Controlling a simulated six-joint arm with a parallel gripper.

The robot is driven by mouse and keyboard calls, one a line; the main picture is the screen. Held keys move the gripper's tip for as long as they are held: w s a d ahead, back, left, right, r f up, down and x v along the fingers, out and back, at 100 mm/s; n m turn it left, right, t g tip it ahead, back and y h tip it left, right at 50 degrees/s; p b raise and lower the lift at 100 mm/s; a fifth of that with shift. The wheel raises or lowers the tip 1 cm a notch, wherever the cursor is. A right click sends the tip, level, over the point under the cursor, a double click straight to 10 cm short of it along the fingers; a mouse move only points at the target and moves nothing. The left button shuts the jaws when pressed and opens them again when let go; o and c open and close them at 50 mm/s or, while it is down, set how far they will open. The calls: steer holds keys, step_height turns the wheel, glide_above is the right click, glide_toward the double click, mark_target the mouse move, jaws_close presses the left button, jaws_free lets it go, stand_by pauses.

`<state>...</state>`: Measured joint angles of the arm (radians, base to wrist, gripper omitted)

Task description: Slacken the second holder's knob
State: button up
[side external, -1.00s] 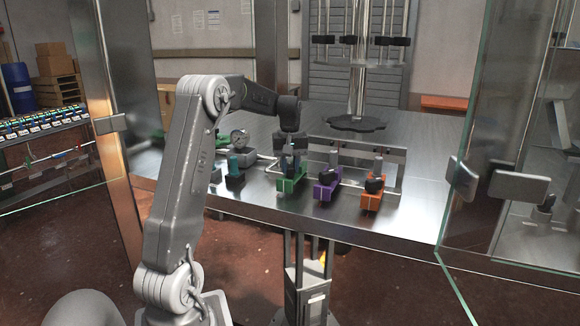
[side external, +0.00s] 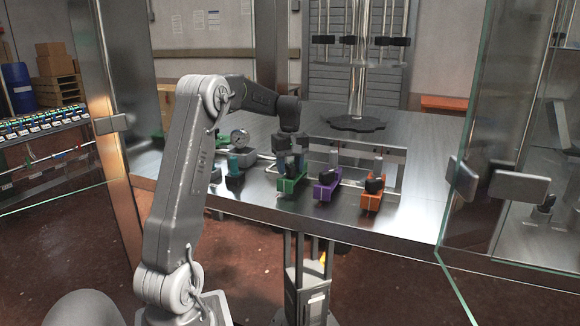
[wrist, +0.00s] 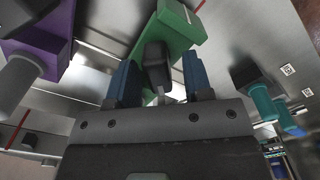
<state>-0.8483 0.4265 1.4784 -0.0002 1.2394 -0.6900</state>
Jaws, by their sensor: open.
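A green holder (side external: 291,184), a purple holder (side external: 326,190) and an orange holder (side external: 371,201) stand in a row on the steel table, each with a black knob. The pictures do not show which one counts as second. My gripper (side external: 292,164) is over the green holder. In the wrist view its two blue fingers (wrist: 159,82) are open, one on each side of the green holder's black knob (wrist: 156,60). I cannot tell whether they touch it. The green holder (wrist: 180,24) and the purple holder (wrist: 42,38) also show there.
A teal-topped black piece (side external: 235,165) and a round gauge (side external: 239,139) stand left of the green holder. A metal rail (side external: 352,148) runs behind the holders. A dark lobed base with a post (side external: 357,124) stands farther back. A glass panel (side external: 490,130) bounds the right side.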

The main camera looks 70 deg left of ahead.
mark_target(290, 165)
steer(key=m, duration=0.4)
steer(key=shift+m, duration=0.4)
step_height(290, 165, up, 14)
steer(key=s+d+f+m+t, duration=0.1)
steer(key=d+m, duration=0.5)
steer(key=d, duration=0.8)
steer(key=s+d+f+m+t+y, duration=0.1)
steer(key=s+d+m, duration=0.3)
steer(key=d, duration=1)
steer(key=shift+m+t, duration=0.7)
steer(key=shift+m, duration=0.5)
steer(key=shift+f, duration=0.1)
